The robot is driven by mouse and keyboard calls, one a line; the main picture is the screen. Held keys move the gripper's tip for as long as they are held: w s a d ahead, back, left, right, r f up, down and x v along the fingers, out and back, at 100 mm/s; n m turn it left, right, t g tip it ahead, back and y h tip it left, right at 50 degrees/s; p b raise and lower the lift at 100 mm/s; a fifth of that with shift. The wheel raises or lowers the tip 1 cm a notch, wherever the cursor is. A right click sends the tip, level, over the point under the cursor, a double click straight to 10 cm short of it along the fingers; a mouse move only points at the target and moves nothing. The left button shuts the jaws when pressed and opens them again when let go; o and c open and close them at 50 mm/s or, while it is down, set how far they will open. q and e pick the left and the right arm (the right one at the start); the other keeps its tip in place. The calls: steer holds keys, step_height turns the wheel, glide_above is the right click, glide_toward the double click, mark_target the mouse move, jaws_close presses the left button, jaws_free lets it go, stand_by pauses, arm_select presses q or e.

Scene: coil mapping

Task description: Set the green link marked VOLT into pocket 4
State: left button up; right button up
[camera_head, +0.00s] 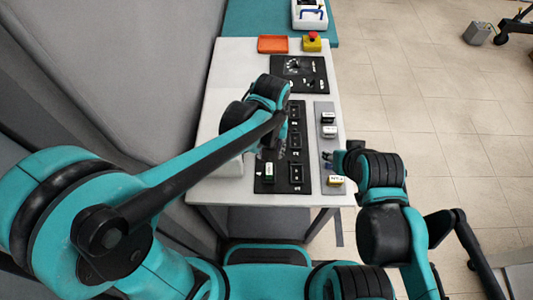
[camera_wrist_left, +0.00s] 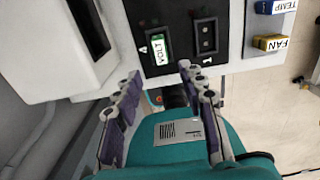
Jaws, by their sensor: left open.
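The green link marked VOLT (camera_wrist_left: 160,48) sits upright in the picture at the pocket marked 4 on the black board (camera_wrist_left: 181,58). I cannot tell how deep it sits. In the head view the link (camera_head: 269,170) shows at the near left of the board (camera_head: 282,184). My left gripper (camera_wrist_left: 157,76) is open, its two fingers apart and empty, with the link just beyond the fingertips. In the head view my left arm hides most of it. My right gripper (camera_head: 333,158) is over the grey strip; its jaws are too small to read.
An empty pocket marked 1 (camera_wrist_left: 206,38) lies right of the link. The grey strip (camera_head: 325,144) holds the yellow FAN link (camera_wrist_left: 270,43), the blue TEMP link (camera_wrist_left: 276,7) and pale links.

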arm_select(q)
steer(key=s+a+r+m+t, duration=0.2)
steer(key=a+m, duration=0.7)
steer(key=m, duration=0.9)
steer(key=s+a+r+m+t, duration=0.3)
steer(key=a+r+m+t, duration=0.2)
steer(key=m, duration=1.3)
steer(key=a, duration=0.3)
steer(key=shift+a+r, duration=0.2)
steer(key=shift+a, duration=0.2)
steer(key=shift+s, duration=0.1)
step_height(320, 180, down, 6)
steer(key=b, duration=0.6)
steer(key=shift+f, duration=0.15)
